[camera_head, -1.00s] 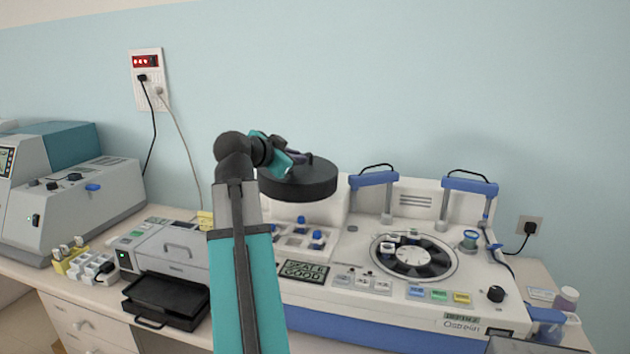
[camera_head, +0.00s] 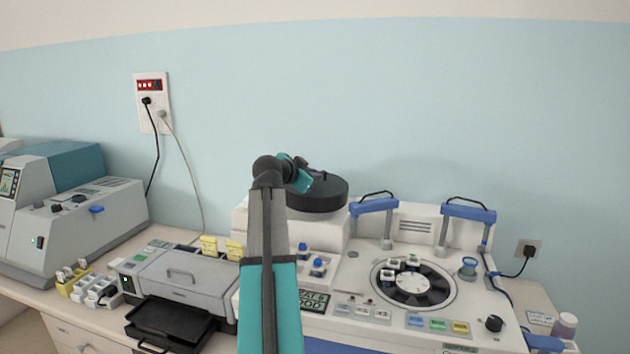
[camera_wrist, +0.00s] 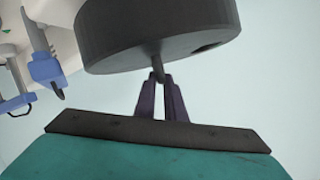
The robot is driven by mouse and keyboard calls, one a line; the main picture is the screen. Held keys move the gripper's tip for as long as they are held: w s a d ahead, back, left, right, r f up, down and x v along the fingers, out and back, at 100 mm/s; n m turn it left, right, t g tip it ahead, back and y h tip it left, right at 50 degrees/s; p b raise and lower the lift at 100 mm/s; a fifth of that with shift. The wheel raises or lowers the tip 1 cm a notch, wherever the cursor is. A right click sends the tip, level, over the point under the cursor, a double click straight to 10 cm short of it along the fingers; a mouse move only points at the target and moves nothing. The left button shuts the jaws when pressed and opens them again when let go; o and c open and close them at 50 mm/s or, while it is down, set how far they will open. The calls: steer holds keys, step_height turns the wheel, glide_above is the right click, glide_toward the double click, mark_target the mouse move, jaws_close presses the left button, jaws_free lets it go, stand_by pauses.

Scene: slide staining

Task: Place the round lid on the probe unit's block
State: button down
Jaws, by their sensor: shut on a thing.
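The round lid (camera_head: 318,194) is a thick black disc, seen in the head view above the left rear part of the white machine. My gripper (camera_head: 306,172) is at its upper left side in that view. In the wrist view the fingers (camera_wrist: 159,90) are shut on a small dark loop at the edge of the lid (camera_wrist: 160,30). The probe unit's block appears to be the raised white block (camera_head: 335,232) just below the lid. The lid hides part of its top, and I cannot tell whether they touch.
The white machine carries a round carousel (camera_head: 414,285) and two blue-topped arms (camera_head: 374,206) to the right of the lid. A grey printer-like device (camera_head: 180,275) stands to the left. My arm hides part of the machine's left side.

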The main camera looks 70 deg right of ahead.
steer(key=shift+d, duration=0.85)
steer(key=shift+f, duration=0.1)
steer(key=shift+a+f+p, duration=0.1)
steer(key=shift+f+p, duration=1)
steer(key=shift+f, duration=0.65)
steer(key=c, duration=1.8)
jaws_free()
